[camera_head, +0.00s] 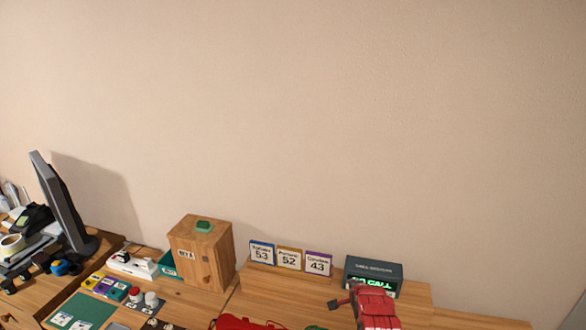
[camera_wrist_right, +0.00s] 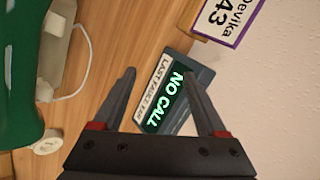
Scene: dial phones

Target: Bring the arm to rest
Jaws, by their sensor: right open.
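My right arm (camera_head: 375,305) reaches in from the bottom right in the head view, in front of the dark display box (camera_head: 385,268). My right gripper (camera_wrist_right: 158,77) is open in the wrist view, with nothing between its two dark fingers. The display box also shows beyond the fingertips (camera_wrist_right: 196,72), its green letters reading "NO CALL". My left gripper is in neither view.
Cards numbered 53 (camera_head: 262,253), 52 (camera_head: 289,259) and 43 (camera_head: 318,263) stand left of the display. A wooden box (camera_head: 203,252) stands farther left, near a monitor (camera_head: 62,205). A green object (camera_wrist_right: 22,70) is at the wrist view's left edge. The wall above is bare.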

